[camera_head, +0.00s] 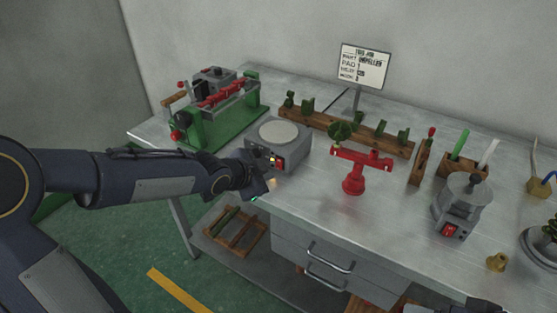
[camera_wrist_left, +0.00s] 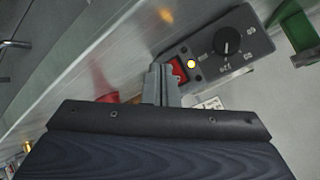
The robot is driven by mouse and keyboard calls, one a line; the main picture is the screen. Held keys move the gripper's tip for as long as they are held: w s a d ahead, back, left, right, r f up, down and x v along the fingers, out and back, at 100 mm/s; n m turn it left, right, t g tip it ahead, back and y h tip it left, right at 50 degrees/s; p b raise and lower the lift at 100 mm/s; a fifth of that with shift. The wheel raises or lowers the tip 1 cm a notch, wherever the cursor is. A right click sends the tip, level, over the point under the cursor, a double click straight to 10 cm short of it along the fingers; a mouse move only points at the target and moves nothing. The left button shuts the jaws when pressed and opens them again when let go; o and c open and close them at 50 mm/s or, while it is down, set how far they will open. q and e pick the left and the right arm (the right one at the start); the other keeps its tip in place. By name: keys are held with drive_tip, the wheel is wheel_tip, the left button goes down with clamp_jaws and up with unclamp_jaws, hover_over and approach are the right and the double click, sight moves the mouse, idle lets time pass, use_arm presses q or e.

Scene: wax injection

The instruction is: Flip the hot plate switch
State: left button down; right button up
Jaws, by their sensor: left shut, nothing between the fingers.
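The hot plate (camera_head: 292,148) is a grey box with a pale round top, near the table's front edge in the head view. Its front panel shows in the wrist view (camera_wrist_left: 245,65) with a black knob (camera_wrist_left: 226,42), a lit amber lamp (camera_wrist_left: 190,63) and a red switch (camera_wrist_left: 179,70). My left gripper (camera_head: 266,166) is at this panel. In the wrist view its shut, empty fingertips (camera_wrist_left: 162,74) are right beside the red switch and partly cover it. I cannot tell whether they touch it. My right gripper is not clearly seen.
A green machine with red parts (camera_head: 215,110) stands left of the hot plate. A red stand (camera_head: 353,180) is to its right. A wooden rack (camera_head: 355,131) and a sign (camera_head: 362,66) are behind. A grey pot (camera_head: 462,200) with its own red switch stands further right.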

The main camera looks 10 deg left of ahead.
use_arm(q)
drive_tip(key=shift+s+a+f+p, duration=0.1)
drive_tip(key=shift+s+a+p, duration=0.15)
drive_tip(key=shift+s, duration=0.5)
drive_tip(key=shift+s+a+f+p, duration=0.15)
drive_tip(key=shift+s+a, duration=0.1)
drive_tip(key=shift+s, duration=0.45)
drive_tip(key=shift+r, duration=0.15)
drive_tip(key=s+a+r+n+y+p, duration=0.2)
drive_tip(key=s+a+r+n, duration=0.2)
drive_tip(key=s+a, duration=0.15)
drive_tip(key=s+r+n+g+p, duration=0.1)
drive_tip(key=s+n, duration=0.4)
drive_tip(key=s, duration=0.5)
drive_tip(key=s+r+n+g+h+p, duration=0.1)
drive_tip(key=s+r+n+g+p, duration=0.1)
drive_tip(key=s, duration=0.8)
drive_tip(key=r+n+p, duration=0.1)
drive_tip(key=r+n, duration=0.1)
drive_tip(key=n, duration=0.1)
drive_tip(key=shift+d, duration=0.25)
drive_tip(key=shift+s, duration=0.1)
